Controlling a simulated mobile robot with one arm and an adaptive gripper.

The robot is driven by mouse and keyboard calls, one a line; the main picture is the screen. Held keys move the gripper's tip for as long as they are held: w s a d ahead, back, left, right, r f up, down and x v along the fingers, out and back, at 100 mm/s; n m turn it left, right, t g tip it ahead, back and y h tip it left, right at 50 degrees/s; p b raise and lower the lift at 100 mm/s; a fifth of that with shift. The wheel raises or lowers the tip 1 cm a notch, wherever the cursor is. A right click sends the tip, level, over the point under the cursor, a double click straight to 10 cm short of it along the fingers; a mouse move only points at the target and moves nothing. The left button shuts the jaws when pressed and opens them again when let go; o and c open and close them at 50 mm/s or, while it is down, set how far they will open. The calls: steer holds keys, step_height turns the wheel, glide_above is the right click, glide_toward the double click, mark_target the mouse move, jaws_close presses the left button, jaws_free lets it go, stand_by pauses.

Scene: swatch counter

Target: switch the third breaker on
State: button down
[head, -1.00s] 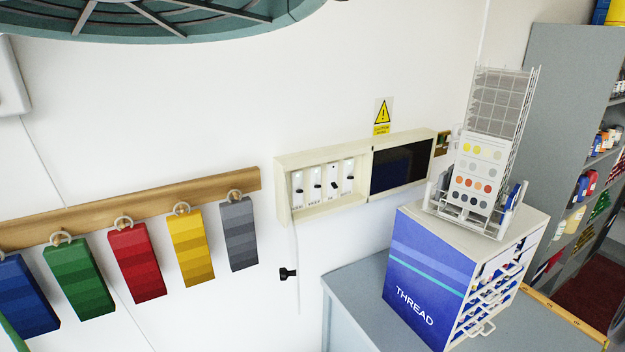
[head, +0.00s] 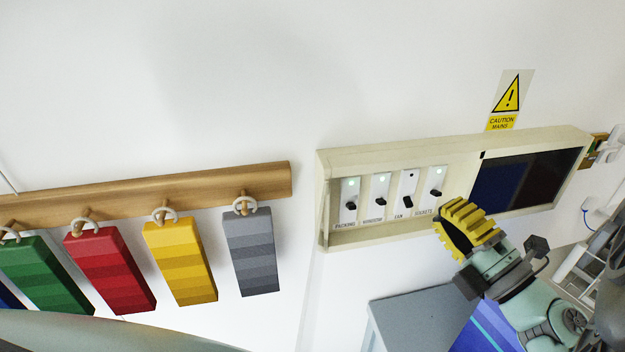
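The cream breaker box (head: 400,238) on the white wall holds a row of several switches with black levers. The third breaker (head: 407,190), labelled FAN, has a dark indicator. My gripper (head: 456,226), with yellow ribbed fingers, is in front of the box's lower edge, right of and below the third breaker. It appears apart from the levers. Its fingers overlap in this view, so the gap between them is hidden.
A dark panel (head: 530,182) fills the box's right part, with a yellow caution sign (head: 507,98) above. Left, a wooden rail (head: 200,195) carries hanging swatches, the grey one (head: 250,250) nearest the box. A grey counter (head: 400,315) and blue thread cabinet (head: 487,325) stand below.

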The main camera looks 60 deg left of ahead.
mark_target(399, 212)
steer(key=w+a+f+n+t+h+b, duration=0.2)
steer(key=f+n+h, duration=0.1)
steer(key=f+n, duration=0.2)
steer(key=w+a+f+n+t+h+b, duration=0.2)
steer(key=f+n+h, duration=0.2)
steer(key=f+n, duration=0.2)
steer(key=shift+w+f+n, duration=0.15)
steer(key=shift+w+n, duration=0.25)
steer(key=shift+n, duration=0.2)
steer(key=shift+w, duration=0.1)
steer(key=p+x, duration=0.3)
steer(key=x, duration=0.5)
steer(key=shift+w+a+f+p, duration=0.15)
steer(key=shift+w+a+p, duration=0.1)
steer(key=shift+p, duration=0.1)
steer(key=shift+a+f, duration=0.25)
steer(key=shift+a, duration=0.3)
